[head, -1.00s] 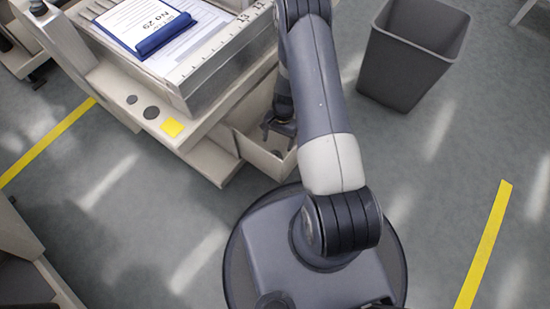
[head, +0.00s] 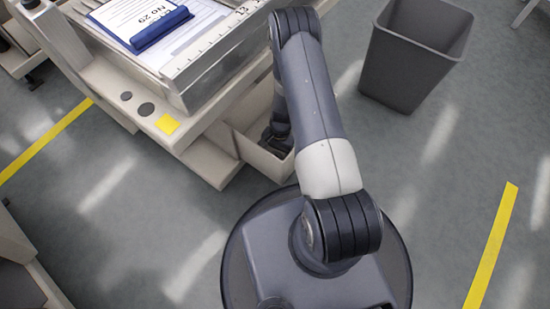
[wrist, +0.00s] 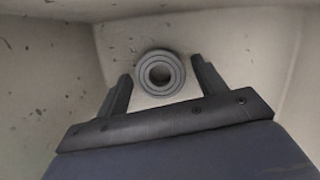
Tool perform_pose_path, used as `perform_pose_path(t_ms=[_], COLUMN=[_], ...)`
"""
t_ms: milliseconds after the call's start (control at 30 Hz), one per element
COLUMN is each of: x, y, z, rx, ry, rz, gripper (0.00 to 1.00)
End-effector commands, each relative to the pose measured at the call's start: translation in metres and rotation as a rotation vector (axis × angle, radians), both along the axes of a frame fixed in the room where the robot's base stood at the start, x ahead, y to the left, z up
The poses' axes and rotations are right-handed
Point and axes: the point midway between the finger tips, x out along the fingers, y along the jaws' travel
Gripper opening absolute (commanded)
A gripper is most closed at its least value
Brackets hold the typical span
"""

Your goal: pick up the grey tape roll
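The grey tape roll (wrist: 146,76) shows in the wrist view as a ring with a round hole, lying flat in a pale bin (wrist: 240,45). My gripper (wrist: 160,74) is open, with one finger to the left and one to the right of the roll. Gaps show between the roll and both fingers, and I cannot tell how far above the roll they are. In the head view my gripper (head: 277,141) is down inside the bin (head: 262,160) at the trolley's end. The roll is hidden there.
The bin's walls stand close around my gripper. A dark grey waste bin (head: 412,60) stands at the upper right. The floor at the right is clear, with a yellow line (head: 492,245).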

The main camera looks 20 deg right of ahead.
Motion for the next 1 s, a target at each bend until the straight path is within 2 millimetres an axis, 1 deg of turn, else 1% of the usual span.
perform_pose_path(t_ms=[33, 400, 467, 667, 767, 867, 1000], x=[0.000, 0.000, 0.000, 0.000, 0.003, 0.009, 0.026], y=[0.000, 0.000, 0.000, 0.000, -0.004, -0.012, -0.036], z=[0.000, 0.000, 0.000, 0.001, 0.006, 0.017, 0.033], rx=[0.000, 0.000, 0.000, 0.000, 0.000, 0.000, -0.001], ry=[0.000, 0.000, 0.000, 0.000, -0.001, -0.003, -0.004], rz=[0.000, 0.000, 0.000, 0.000, -0.001, -0.001, -0.005], gripper=[0.62, 0.32, 0.28, 0.28, 0.28, 0.28, 0.28])
